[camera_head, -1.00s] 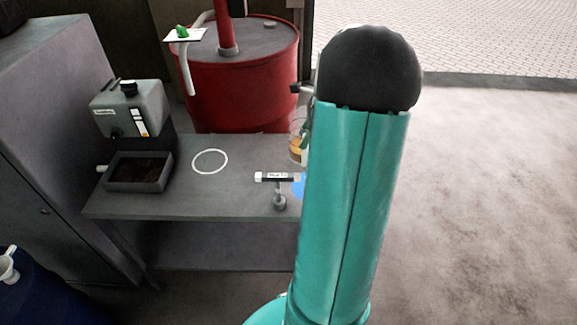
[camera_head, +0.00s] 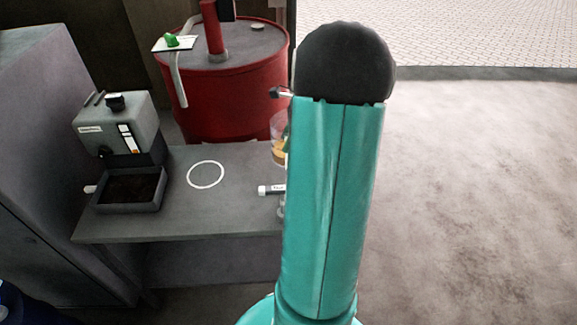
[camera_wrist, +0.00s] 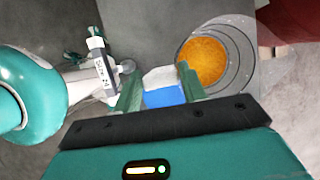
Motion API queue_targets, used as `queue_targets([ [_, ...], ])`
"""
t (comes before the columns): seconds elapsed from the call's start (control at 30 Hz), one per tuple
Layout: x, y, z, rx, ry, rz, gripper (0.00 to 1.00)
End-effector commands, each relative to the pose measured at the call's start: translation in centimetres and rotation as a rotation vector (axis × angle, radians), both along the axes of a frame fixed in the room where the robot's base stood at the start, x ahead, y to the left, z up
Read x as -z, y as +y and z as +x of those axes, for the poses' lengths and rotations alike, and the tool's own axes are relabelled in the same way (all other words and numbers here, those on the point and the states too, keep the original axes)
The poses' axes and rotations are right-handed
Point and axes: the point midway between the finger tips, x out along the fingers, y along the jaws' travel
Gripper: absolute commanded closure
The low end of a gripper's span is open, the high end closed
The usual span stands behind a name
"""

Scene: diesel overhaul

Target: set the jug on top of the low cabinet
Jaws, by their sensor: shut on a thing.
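The jug (camera_head: 279,152) is clear with amber liquid in it. In the head view my arm covers part of it. In the wrist view the jug (camera_wrist: 203,62) is beside my right finger, its round mouth facing the camera. My gripper (camera_wrist: 160,88) is closed around a white-and-blue piece between its green fingers. This looks like the jug's handle, though the join is hard to see. My fingers are hidden behind my arm in the head view. I cannot single out a low cabinet with certainty; a tall grey cabinet (camera_head: 45,150) stands at the left.
A low grey bench (camera_head: 225,215) carries a grey machine (camera_head: 120,125), a dark-filled tray (camera_head: 130,190), a white ring mark (camera_head: 206,174) and a labelled white-and-black tool (camera_head: 270,190). A red drum (camera_head: 235,95) stands behind. Open floor (camera_head: 460,210) lies to the right.

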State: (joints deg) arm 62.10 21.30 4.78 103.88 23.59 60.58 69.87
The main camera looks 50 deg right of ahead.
Motion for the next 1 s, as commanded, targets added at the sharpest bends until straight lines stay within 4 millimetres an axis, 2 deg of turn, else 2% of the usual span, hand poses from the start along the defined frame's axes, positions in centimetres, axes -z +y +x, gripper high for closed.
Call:
queue_targets([
  [0.03,1.1,0.1,0.1,-0.003,0.0,0.005,1.0],
  [0.13,2.9,0.1,0.1,-0.002,0.0,0.005,1.0],
  [0.37,4.9,0.1,0.2,-0.003,-0.001,0.002,1.0],
  [0.6,7.9,0.0,0.5,-0.003,-0.001,0.002,1.0],
  [0.97,8.3,0.0,0.7,-0.003,-0.001,0.0,1.0],
  [1.0,8.4,0.1,0.6,-0.003,0.0,0.001,0.55],
])
